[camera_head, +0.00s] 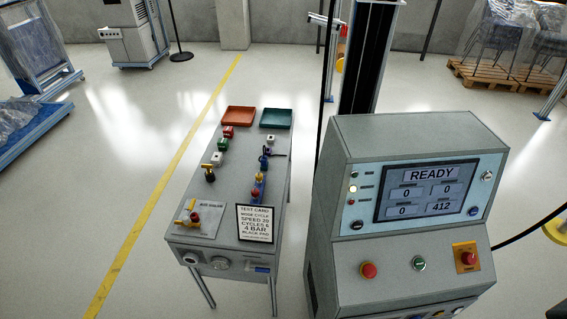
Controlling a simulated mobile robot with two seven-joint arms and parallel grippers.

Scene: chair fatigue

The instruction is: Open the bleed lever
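A grey bench (192,235) stands in front of me. Further back is a black fitting with a yellow top (209,174). To its right is a blue fitting with a small lever (258,187). A dark fitting with a thin lever (268,157) stands behind that. I cannot tell which of these is the bleed lever; the plate's small text is unreadable. Neither of my grippers shows.
A test card (255,223) stands at the bench's near right. An orange tray (238,117) and a green tray (275,118) sit at its far end. A grey control console (425,133) reading READY stands to the right. A yellow line (163,176) and clear floor lie left.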

